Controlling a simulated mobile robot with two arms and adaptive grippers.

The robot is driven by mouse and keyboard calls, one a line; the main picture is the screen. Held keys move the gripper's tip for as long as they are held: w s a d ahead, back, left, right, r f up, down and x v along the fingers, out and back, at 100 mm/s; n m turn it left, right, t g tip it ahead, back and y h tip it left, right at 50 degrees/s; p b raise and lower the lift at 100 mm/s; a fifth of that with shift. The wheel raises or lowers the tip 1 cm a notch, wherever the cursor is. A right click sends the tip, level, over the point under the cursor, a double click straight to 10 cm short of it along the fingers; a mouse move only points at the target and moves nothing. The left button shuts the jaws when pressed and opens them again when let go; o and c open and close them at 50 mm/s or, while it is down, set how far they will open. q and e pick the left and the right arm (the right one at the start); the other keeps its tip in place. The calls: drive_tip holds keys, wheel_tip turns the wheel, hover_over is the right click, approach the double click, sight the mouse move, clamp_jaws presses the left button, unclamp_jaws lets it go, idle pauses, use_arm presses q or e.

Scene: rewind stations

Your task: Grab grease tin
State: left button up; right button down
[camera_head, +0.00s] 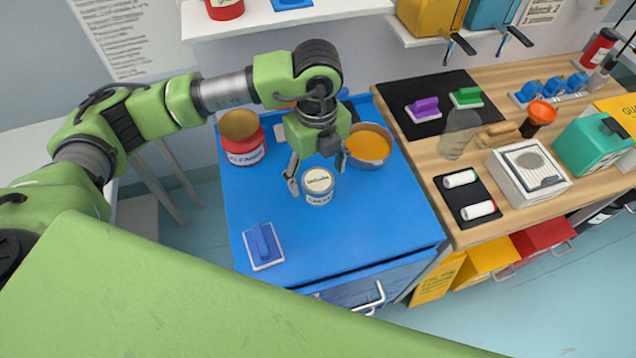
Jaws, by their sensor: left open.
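The grease tin (319,189) is a small white tin with a dark label and a pale lid. It stands upright on the blue cabinet top (330,240), near its middle. My left gripper (316,178) comes down from above and behind the tin. Its fingers are open, one on the left side of the tin and one to the right, higher up. Whether a finger touches the tin I cannot tell. My right gripper is not in view.
A red tin (243,140) and a pan with orange contents (368,146) stand behind the tin. A blue-handled block (263,246) lies at the front left. A wooden bench (410,143) adjoins on the right. The blue top's front right is clear.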

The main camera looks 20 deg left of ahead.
sight(318, 180)
use_arm(q)
drive_tip(key=f, duration=0.1)
drive_tip(key=f+p, duration=0.1)
drive_tip(key=f, duration=0.1)
drive_tip(key=f+p, duration=0.1)
drive_tip(key=shift+w+f, duration=0.25)
drive_tip(key=shift+f, duration=0.2)
drive_tip(key=c, duration=1.4)
drive_tip(key=shift+o, duration=0.2)
drive_tip(key=shift+r, duration=0.15)
